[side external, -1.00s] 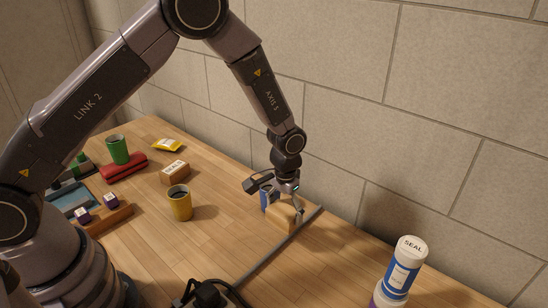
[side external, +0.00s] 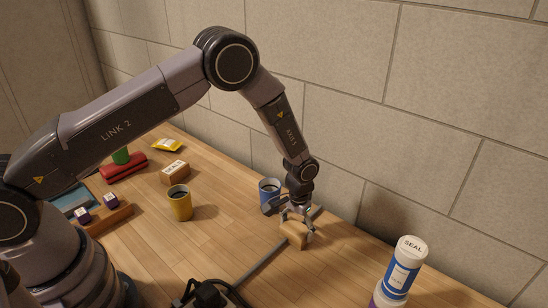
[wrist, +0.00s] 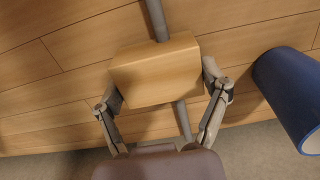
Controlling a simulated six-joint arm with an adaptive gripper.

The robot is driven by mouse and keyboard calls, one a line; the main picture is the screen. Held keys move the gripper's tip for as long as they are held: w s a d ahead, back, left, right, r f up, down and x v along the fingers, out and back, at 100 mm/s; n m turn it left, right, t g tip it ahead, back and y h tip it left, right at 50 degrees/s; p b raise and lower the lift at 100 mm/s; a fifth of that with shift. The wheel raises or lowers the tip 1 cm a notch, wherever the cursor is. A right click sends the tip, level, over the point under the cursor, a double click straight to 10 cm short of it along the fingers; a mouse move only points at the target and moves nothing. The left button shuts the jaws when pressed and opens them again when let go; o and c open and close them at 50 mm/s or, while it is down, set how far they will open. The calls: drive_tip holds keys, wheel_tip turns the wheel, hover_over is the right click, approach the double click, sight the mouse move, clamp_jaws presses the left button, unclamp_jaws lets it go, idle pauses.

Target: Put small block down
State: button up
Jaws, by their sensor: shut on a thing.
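The small block (side external: 294,235) is plain light wood and is held in my gripper (side external: 296,221), low over the table near the wall. In the wrist view the block (wrist: 155,70) sits between the two fingers of my gripper (wrist: 163,92), which is shut on it. A grey cord (side external: 255,262) runs along the table and passes beneath the block. It also shows on both sides of the block in the wrist view (wrist: 156,20). I cannot tell whether the block touches the cord or the table.
A blue cup (side external: 269,187) stands close behind my gripper, and at the right in the wrist view (wrist: 292,92). A white-and-blue bottle (side external: 404,265) stands front right.

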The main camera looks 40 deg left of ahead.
drive_tip(key=o, duration=1.1)
drive_tip(key=shift+r, duration=0.45)
wheel_tip(320, 180, up, 14)
wheel_tip(320, 180, up, 14)
drive_tip(key=t, duration=0.2)
hover_over(294, 226)
drive_tip(key=s+a, duration=0.5)
drive_tip(key=a, duration=0.1)
drive_tip(key=s+a+r+t, duration=0.2)
drive_tip(key=s+a+r, duration=0.4)
drive_tip(key=s+r, duration=0.45)
drive_tip(key=shift+t, duration=0.8)
drive_tip(key=s+a, duration=0.1)
drive_tip(key=s, duration=0.4)
drive_tip(key=s+a, duration=0.1)
drive_tip(key=s, duration=0.3)
drive_tip(key=s+a, duration=0.1)
drive_tip(key=s, duration=0.4)
drive_tip(key=shift+s+a+r, duration=0.1)
drive_tip(key=shift+s+r, duration=0.1)
drive_tip(key=shift+s, duration=0.15)
